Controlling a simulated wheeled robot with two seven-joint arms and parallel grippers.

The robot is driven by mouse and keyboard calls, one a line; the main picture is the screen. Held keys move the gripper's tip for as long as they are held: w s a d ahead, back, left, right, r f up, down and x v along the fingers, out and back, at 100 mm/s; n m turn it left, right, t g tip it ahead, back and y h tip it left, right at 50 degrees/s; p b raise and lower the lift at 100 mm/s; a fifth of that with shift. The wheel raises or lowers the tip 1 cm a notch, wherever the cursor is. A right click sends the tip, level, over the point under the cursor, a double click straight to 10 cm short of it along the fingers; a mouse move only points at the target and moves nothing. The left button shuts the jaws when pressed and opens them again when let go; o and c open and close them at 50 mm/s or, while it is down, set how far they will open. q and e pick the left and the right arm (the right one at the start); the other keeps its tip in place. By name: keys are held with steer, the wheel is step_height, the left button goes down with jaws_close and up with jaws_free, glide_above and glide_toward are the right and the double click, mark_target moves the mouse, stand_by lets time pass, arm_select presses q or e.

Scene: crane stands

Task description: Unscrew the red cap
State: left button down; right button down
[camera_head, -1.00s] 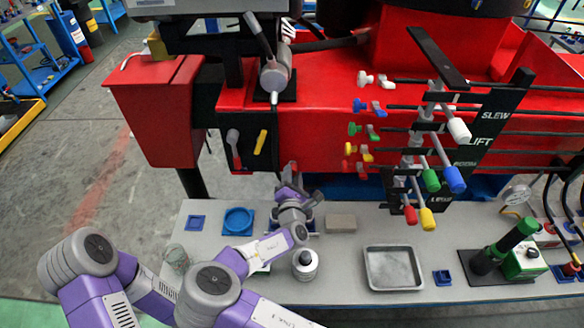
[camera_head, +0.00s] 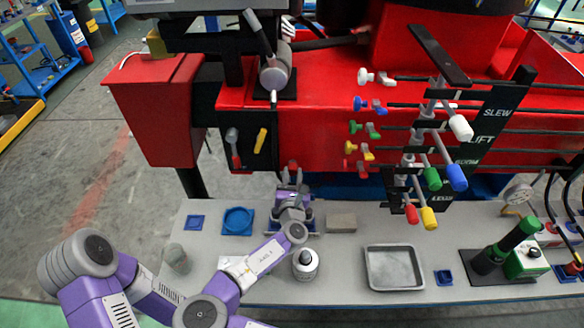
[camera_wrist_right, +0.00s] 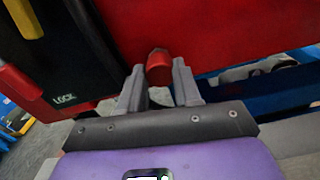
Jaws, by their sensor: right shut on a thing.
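The red cap (camera_wrist_right: 159,66) sits between the two fingers of my right gripper (camera_wrist_right: 159,84) in the right wrist view, in front of the red crane body. In the head view the right gripper (camera_head: 292,180) is upright at the back edge of the table, below the red crane beam. A small red tip, the cap (camera_head: 293,166), shows just above its fingers. The right gripper is shut on the cap. What the cap is screwed onto is hidden behind the fingers. My left gripper is not in view.
The grey table (camera_head: 345,290) holds a blue ring dish (camera_head: 238,221), a white bottle with a black top (camera_head: 305,264), a beige block (camera_head: 341,222) and a metal tray (camera_head: 394,267). Coloured levers (camera_head: 428,217) hang at the right. A yellow handle (camera_head: 260,140) is on the crane's left side.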

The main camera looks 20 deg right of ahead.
steer(key=shift+v, duration=2.05)
